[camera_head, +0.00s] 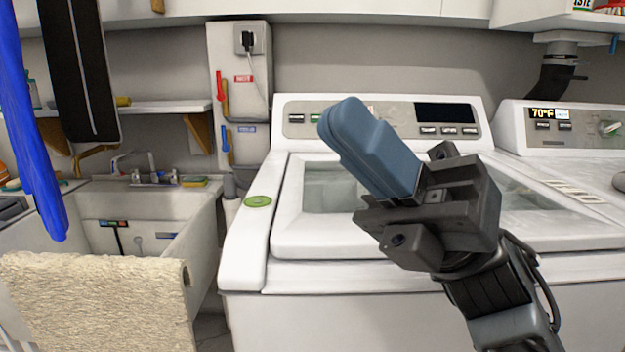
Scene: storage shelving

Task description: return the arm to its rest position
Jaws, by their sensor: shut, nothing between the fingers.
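My arm rises from the lower right of the head view, in front of the white washing machine (262,272). My gripper (345,118) has a dark grey body and blue fingers that point up and to the left. The fingers lie together with nothing seen between them. They overlap the washer's lid window and control panel in the picture. I cannot tell how far they are from the washer, and no contact shows. The lower part of my arm runs out of the bottom edge.
A second white machine (545,122) stands at the right. A utility sink (150,200) is at the left, with a cream towel (95,300) over its front. Blue cloth (28,130) and a black garment (78,70) hang at the left. A shelf (165,107) runs above the sink.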

